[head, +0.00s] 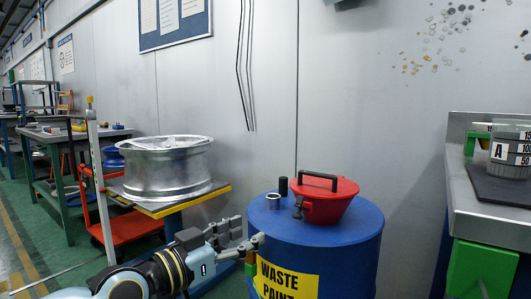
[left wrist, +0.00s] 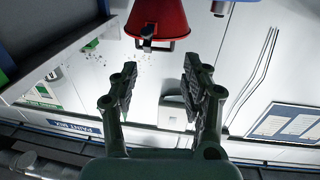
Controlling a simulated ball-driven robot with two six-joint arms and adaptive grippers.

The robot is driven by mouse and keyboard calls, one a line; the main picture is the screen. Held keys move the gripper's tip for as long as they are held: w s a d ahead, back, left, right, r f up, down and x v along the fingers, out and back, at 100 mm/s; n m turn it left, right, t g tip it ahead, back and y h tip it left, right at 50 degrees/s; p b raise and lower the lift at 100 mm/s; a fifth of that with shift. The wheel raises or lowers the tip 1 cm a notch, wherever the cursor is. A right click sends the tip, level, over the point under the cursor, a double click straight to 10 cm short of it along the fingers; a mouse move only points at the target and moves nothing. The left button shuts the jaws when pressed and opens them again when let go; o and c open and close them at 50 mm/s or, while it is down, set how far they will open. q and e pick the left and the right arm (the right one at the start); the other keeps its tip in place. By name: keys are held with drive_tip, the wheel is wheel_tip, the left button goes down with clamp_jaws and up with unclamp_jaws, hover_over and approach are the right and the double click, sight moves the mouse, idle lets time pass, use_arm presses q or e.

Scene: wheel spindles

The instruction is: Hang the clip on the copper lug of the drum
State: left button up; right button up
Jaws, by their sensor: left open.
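The blue drum (head: 345,255) stands in the middle of the head view with a yellow "WASTE PAINT" label (head: 287,280). My left gripper (head: 246,234) is open and empty at the drum's upper left side, in front of the wall. Its two fingers (left wrist: 158,92) are spread apart in the left wrist view, with nothing between them. A small orange-brown and green piece (head: 250,265) shows at the drum's left edge, just below a fingertip. I cannot tell whether it is the lug or the clip. No clip is clearly visible. My right gripper is not in view.
A red funnel (head: 328,201), also in the left wrist view (left wrist: 160,15), sits on the drum lid near a small metal cylinder (head: 273,201). A cart with a metal wheel rim (head: 165,168) stands left. Dark cables (head: 240,60) hang on the wall. A steel bench (head: 475,205) stands right.

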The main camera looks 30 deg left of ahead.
use_arm(q)
drive_tip(key=s+d+r+m+h+p, duration=0.1)
drive_tip(key=s+d+r+h+p, duration=0.1)
drive_tip(key=r, duration=0.5)
drive_tip(key=s+d+r+m+g+h+p, duration=0.1)
drive_tip(key=s+d+r+h+p, duration=0.1)
drive_tip(key=d+r, duration=0.4)
drive_tip(key=shift+s+d+r+m+p, duration=0.2)
drive_tip(key=shift+s+r+m+p, duration=0.2)
drive_tip(key=shift+s+r+p, duration=0.55)
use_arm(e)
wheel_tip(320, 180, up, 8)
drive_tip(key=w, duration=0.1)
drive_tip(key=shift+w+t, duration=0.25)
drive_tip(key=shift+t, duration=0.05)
